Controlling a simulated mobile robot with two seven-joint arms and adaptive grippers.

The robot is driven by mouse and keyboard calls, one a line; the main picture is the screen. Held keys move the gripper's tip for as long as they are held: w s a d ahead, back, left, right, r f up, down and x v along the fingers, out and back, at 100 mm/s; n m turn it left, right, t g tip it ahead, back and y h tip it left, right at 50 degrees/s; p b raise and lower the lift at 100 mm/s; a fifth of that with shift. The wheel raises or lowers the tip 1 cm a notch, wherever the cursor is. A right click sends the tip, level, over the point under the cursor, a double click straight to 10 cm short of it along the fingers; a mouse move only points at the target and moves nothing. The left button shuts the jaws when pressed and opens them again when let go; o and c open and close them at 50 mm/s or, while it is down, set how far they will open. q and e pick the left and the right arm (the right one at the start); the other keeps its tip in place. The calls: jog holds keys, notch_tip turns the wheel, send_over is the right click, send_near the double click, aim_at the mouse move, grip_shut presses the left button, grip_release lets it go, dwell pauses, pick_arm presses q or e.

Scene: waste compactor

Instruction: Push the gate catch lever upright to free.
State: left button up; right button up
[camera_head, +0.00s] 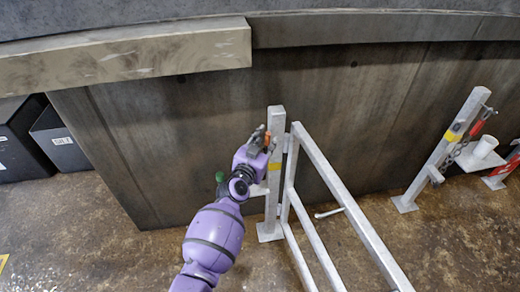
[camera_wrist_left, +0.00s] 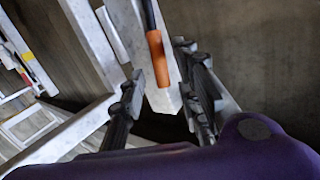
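The catch lever is a dark rod with an orange grip (camera_wrist_left: 158,60); in the wrist view it runs in from the top edge. In the head view its orange end (camera_head: 267,138) shows small at the gate post (camera_head: 277,118), mostly hidden by my gripper; its tilt is hard to tell. My left gripper (camera_head: 265,140) is at the upper part of the post. In the wrist view my left gripper (camera_wrist_left: 165,100) has its dark fingers apart, with the orange grip beyond and between them; I see no contact. The pale gate (camera_head: 350,207) stands right of the post. My right gripper is not in view.
A second post (camera_head: 440,150) with a yellow band and chain stands at the right, near a white cup (camera_head: 484,147). Dark bins (camera_head: 58,140) stand at the far left. The dark compactor wall (camera_head: 150,130) is close behind the post. Bare floor lies in front.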

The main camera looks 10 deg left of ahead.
pick_arm(q)
jog(key=v, duration=1.1)
jog(key=shift+s, duration=0.2)
jog(key=shift+a, duration=0.1)
jog(key=shift+c, duration=0.5)
